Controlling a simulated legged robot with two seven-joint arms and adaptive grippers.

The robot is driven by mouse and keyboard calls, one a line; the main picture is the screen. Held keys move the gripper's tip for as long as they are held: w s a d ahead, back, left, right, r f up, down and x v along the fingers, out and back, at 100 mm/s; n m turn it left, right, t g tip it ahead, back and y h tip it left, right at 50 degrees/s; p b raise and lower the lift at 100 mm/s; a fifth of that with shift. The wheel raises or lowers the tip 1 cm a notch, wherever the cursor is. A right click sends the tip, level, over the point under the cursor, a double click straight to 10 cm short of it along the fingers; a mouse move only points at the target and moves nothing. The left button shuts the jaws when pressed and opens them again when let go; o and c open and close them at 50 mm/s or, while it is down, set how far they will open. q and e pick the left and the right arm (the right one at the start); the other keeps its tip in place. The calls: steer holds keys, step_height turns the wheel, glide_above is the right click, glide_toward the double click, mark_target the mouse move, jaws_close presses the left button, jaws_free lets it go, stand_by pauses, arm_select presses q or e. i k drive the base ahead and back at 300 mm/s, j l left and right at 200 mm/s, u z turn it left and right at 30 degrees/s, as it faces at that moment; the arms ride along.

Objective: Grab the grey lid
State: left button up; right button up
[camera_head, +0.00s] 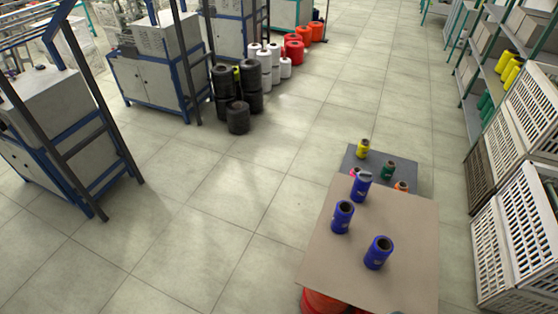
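A small grey piece (364,175), which looks like a lid, sits on top of the rear blue bobbin (361,190) on the brown tabletop (310,255). It is too small for me to make out its shape. Two more blue bobbins stand upright on the same tabletop, one at the left (342,217) and one at the front (379,253). Their tops show dark open holes. Neither of my grippers can be made out in the view. A tiny dark shape shows at the bottom edge; I cannot tell what it is.
Behind the tabletop, a dark grey surface (402,168) holds yellow (363,147), green (387,170), pink and orange bobbins. White crates (510,240) and shelving stand at the right. Machines (150,70) and stacked spools (238,117) stand at the left. The tiled floor between is clear.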

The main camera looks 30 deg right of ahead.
mark_target(364, 176)
steer(key=i+j+u, duration=0.45)
steer(key=i+u, duration=0.25)
steer(key=i+z, duration=0.4)
steer(key=i+j+z, duration=0.1)
steer(key=i+z, duration=0.25)
steer(key=i+l+z, duration=0.15)
steer(key=z, duration=0.3)
steer(key=i+l+z, duration=0.1)
steer(key=i+z, duration=0.2)
steer(key=z, duration=0.2)
steer(key=i+z, duration=0.25)
steer(key=z, duration=0.2)
steer(key=i+j+z, duration=0.15)
steer(key=z, duration=0.3)
steer(key=i+j+z, duration=0.2)
steer(key=z, duration=0.3)
steer(key=i, duration=0.1)
